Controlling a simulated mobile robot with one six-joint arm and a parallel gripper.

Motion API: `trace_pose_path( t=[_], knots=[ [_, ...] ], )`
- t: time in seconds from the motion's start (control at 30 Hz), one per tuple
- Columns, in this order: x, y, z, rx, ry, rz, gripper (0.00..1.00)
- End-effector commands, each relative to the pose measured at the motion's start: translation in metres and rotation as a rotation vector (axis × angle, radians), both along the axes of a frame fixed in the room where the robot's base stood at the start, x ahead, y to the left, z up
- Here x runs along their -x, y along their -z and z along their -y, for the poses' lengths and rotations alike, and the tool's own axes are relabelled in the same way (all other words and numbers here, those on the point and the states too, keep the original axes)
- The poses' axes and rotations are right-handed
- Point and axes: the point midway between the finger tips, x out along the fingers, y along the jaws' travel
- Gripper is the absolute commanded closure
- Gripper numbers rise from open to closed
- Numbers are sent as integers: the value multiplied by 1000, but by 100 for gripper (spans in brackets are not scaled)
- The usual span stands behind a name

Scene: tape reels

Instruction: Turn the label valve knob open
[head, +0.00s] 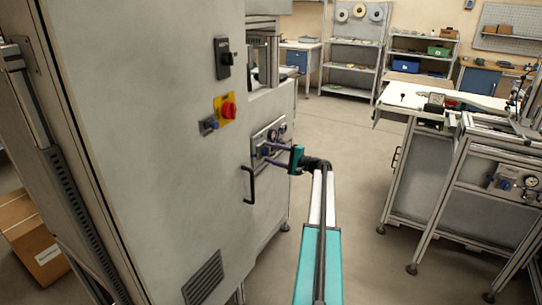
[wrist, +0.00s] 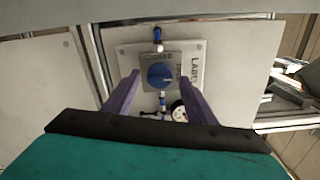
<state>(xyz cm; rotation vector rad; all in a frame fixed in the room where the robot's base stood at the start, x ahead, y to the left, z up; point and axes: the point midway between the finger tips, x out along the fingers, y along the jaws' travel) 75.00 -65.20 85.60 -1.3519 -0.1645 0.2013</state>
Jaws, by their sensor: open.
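The label valve knob (wrist: 160,76) is a round blue knob on a grey square plate, with a white mark at its right side. Its panel (wrist: 197,50) carries lettering that starts "LABE" down the right side. In the wrist view my gripper (wrist: 159,78) is open, with one purple finger on each side of the knob and a little below it in the picture. I cannot tell whether the fingers touch it. In the head view my gripper (head: 264,153) reaches left to the panel (head: 257,138) on the cabinet side; the fingers partly hide the knob there.
A pressure gauge (wrist: 179,112) sits just below the knob, close to the right finger. A black door handle (head: 249,185) juts out below the panel. A red emergency button (head: 229,111) is on the cabinet to the left. Open floor (head: 350,140) lies to the right.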

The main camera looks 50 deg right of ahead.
Motion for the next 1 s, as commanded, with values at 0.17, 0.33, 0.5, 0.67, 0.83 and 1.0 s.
trace_pose_path(
  t=[0.17,0.33,0.5,0.67,0.83,1.0],
  knots=[
    [3,1,0,0,0,-1,49],
    [16,1,3,0,0,-1,49],
    [38,1,8,0,1,-1,49],
    [63,1,14,0,2,-1,49],
    [90,1,21,1,2,0,49],
    [115,1,27,1,2,0,49]
  ],
)
